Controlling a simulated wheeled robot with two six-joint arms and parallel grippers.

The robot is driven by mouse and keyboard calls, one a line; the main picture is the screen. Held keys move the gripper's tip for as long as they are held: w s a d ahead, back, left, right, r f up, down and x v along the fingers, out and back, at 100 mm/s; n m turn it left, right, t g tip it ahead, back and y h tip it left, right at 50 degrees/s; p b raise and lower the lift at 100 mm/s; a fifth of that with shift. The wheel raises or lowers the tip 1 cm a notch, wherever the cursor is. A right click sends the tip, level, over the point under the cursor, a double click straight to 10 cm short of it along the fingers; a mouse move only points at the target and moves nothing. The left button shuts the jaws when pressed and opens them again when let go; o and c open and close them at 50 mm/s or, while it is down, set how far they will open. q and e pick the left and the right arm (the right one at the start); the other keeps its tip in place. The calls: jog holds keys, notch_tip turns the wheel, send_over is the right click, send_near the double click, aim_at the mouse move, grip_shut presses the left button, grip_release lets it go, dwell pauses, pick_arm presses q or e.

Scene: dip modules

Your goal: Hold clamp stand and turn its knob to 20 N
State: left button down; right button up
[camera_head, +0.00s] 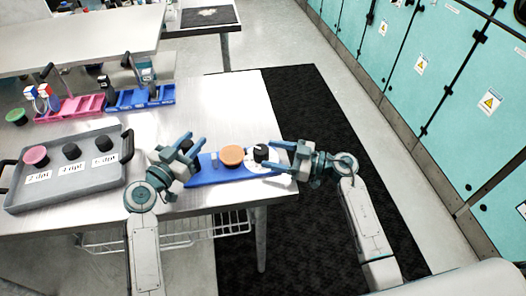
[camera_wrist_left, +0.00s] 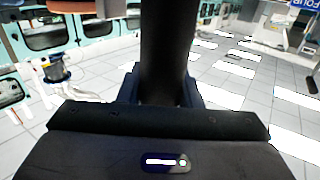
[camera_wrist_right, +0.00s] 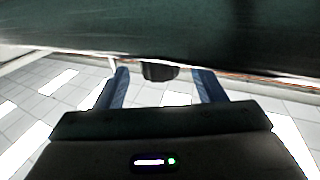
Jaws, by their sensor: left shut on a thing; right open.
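The clamp stand (camera_head: 205,170) has a blue base and lies near the table's front edge, with an orange round piece on it. Its black knob (camera_head: 261,153) is at the right end, by a white dial. My left gripper (camera_head: 189,149) is at the stand's left end, shut on a black post (camera_wrist_left: 167,50) that fills the middle of the left wrist view. My right gripper (camera_head: 276,156) is open at the knob's right side. In the right wrist view the dark knob (camera_wrist_right: 160,71) shows between the spread blue fingers, with a gap on each side. The dial reading is too small to tell.
A grey tray (camera_head: 70,194) with labelled round pieces stands on the table at left. Pink (camera_head: 70,108) and blue (camera_head: 140,98) racks stand behind it. The bare table top (camera_head: 215,110) behind the stand is clear. The table's right edge is close to my right gripper.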

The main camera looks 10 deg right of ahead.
jog(key=v, duration=0.7)
jog(key=shift+s+d, duration=0.25)
jog(key=shift+d, duration=0.05)
